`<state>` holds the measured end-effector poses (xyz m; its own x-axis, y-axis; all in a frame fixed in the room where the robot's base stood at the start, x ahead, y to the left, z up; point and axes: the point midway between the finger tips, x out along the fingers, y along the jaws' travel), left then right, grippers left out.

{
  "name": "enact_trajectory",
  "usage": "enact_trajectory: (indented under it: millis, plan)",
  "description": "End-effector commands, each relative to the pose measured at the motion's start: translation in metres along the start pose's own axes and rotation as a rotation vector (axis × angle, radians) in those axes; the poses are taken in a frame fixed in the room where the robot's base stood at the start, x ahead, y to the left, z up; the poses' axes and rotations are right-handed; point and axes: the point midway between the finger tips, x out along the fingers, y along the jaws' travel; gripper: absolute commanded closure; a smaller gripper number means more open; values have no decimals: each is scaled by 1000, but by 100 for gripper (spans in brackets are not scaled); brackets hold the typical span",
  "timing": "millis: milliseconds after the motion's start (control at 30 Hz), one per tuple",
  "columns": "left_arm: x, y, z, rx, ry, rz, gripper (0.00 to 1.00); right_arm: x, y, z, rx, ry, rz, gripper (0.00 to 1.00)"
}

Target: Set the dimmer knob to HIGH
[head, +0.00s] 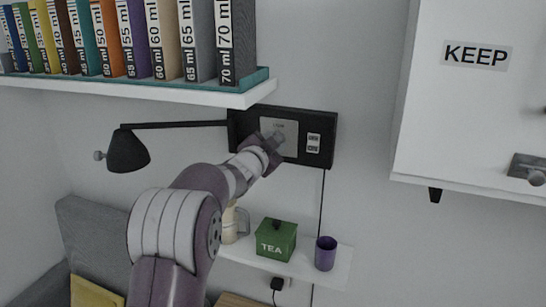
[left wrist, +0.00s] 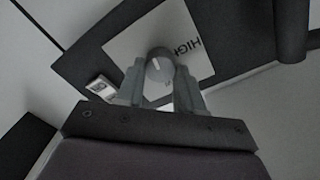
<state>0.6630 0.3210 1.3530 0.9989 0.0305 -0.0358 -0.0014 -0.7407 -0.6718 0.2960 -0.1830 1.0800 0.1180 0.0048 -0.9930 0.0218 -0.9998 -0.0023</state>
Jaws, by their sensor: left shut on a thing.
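The dimmer knob (left wrist: 158,66) is a round grey knob with a short white mark, on a pale plate (left wrist: 117,47). The word HIGH (left wrist: 187,47) is printed on the plate beside it. My left gripper (left wrist: 158,82) has one finger on each side of the knob and is shut on it. In the head view my left gripper (head: 273,142) reaches up to the black wall panel (head: 320,118) and hides most of the knob. The plate (head: 287,127) shows behind it; its print is too small to read there. My right gripper is not in view.
A shelf (head: 180,94) of labelled binders overhangs at upper left. A black wall lamp (head: 128,150) is left of the panel. Two small white switches (head: 313,143) sit right of the plate. Below, a small shelf (head: 335,270) holds a green TEA box (head: 276,240) and purple cup (head: 325,253).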

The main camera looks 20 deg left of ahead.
Motion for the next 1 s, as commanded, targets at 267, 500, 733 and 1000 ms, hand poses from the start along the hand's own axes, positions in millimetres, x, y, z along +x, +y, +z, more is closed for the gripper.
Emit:
enact_trajectory:
  millis: [267, 500, 733, 1000]
  plan:
    - [0, 5, 4, 260, -12, -2, 94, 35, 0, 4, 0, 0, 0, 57]
    - [0, 5, 3, 488, -21, -5, 94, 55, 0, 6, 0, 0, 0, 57]
    - [0, 5, 3, 706, -32, -6, 94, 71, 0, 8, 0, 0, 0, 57]
    - [0, 6, 3, 962, -42, -8, 94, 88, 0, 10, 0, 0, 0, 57]
